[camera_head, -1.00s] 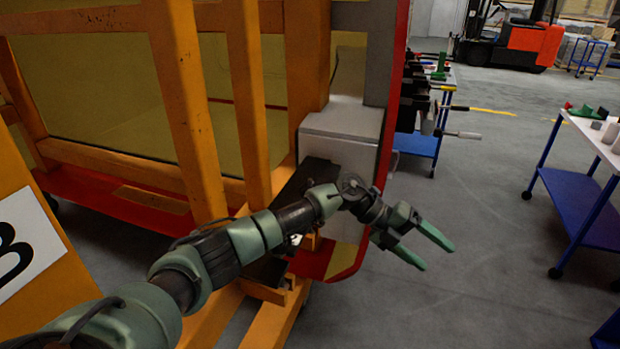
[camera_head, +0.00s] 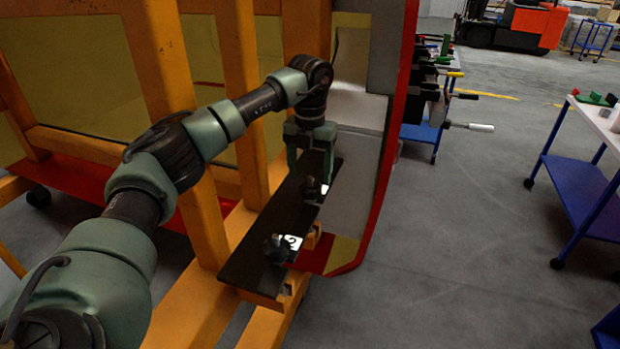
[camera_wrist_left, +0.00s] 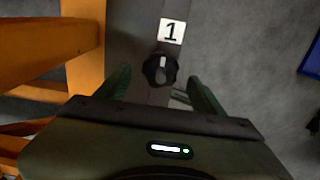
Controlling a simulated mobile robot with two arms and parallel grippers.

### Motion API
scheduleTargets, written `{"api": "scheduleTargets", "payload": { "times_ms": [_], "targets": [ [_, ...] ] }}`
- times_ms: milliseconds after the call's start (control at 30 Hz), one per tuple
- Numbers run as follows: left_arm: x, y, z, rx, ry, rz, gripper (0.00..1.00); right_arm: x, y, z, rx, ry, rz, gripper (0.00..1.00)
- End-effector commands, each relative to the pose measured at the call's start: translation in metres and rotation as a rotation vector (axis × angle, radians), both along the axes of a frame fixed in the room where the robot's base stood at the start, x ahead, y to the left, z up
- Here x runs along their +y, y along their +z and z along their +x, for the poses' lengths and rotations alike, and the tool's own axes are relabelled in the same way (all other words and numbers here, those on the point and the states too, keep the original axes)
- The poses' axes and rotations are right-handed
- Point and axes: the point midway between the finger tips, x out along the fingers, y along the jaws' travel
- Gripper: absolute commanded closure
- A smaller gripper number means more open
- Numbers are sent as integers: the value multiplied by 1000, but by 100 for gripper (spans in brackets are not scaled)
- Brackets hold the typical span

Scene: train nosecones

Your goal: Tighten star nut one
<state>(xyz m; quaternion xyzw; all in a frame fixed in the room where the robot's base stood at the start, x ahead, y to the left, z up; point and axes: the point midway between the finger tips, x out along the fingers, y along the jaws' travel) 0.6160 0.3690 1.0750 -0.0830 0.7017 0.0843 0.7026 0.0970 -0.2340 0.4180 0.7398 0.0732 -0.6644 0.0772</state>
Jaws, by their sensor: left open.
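Star nut one (camera_wrist_left: 160,69) is a black knob with a lighter bar across its top, next to a white label "1" (camera_wrist_left: 170,31). It sits on a dark plate (camera_head: 250,262) fixed to the orange frame. In the head view, star nut one (camera_head: 312,190) shows just under my left gripper (camera_head: 310,172). My left gripper points down and is open and empty. In the left wrist view, the fingers of the left gripper (camera_wrist_left: 158,76) lie on either side of the nut, apart from it. A second star nut (camera_head: 277,247) with its own label is nearer on the plate. My right gripper is out of view.
Orange frame posts (camera_head: 237,90) stand left of the plate. A red-edged nosecone panel (camera_head: 393,110) rises to its right. A blue cart with clamps (camera_head: 425,130) and a blue-legged table (camera_head: 575,190) stand farther right. The grey floor between them is clear.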

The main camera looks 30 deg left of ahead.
Motion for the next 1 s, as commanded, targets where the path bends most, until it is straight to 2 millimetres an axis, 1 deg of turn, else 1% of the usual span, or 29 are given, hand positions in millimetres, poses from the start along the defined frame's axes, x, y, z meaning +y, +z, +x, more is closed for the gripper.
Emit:
{"api": "scheduleTargets", "payload": {
  "times_ms": [33, 100, 233, 367, 567, 600, 667, 700, 800, 1000],
  "targets": [
    [0, -8, -1, 4, 0, 0, 32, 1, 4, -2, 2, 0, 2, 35],
    [0, -17, -1, 4, 0, -1, 32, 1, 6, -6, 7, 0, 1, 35],
    [0, -29, -1, 2, 0, 0, 32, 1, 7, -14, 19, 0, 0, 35],
    [0, -34, 0, 1, -1, -1, 32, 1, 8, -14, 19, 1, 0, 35],
    [-1, -34, 0, 0, -1, -1, 32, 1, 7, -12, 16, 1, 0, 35],
    [-1, -34, 0, 0, -1, -1, 43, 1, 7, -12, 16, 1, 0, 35],
    [-1, -34, 0, 0, -1, -1, 60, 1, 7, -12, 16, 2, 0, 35],
    [-1, -34, 0, 0, -1, -1, 71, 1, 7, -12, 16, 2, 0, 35],
    [0, -34, 0, 0, -1, -1, 95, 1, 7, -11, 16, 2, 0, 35],
    [0, -34, 0, 0, -14, -1, 95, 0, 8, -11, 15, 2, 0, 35]
  ]
}}
